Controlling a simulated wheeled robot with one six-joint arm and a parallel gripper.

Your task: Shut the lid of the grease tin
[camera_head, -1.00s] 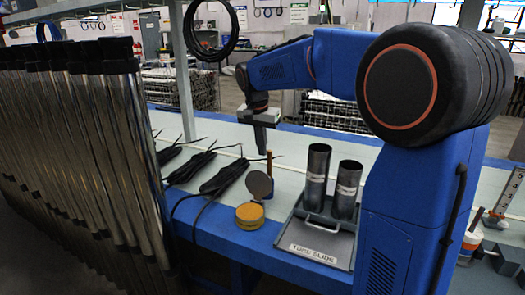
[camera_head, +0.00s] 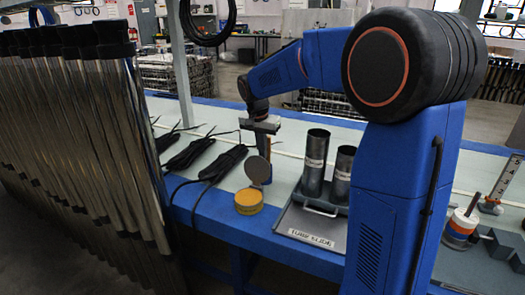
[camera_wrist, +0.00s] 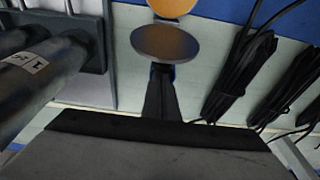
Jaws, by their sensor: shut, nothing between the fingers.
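The grease tin (camera_head: 249,201) is a round yellow tin near the front edge of the bench. Its grey disc lid (camera_head: 258,170) stands open, raised at the tin's back edge. In the wrist view the lid (camera_wrist: 165,43) is a grey-brown disc, with part of the yellow tin (camera_wrist: 172,7) at the top edge. My gripper (camera_head: 262,154) is shut and empty, pointing down just behind and above the lid. In the wrist view its fingertips (camera_wrist: 161,68) appear close to the lid's near edge; I cannot tell whether they touch it.
Right of the tin is a grey tray (camera_head: 301,226) labelled "TUBE GLIDE", holding two dark upright tubes (camera_head: 313,165). Black cable bundles (camera_head: 217,160) lie to the left. A rack of tall metal tubes (camera_head: 85,140) stands at far left. A ringed peg (camera_head: 459,228) stands at right.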

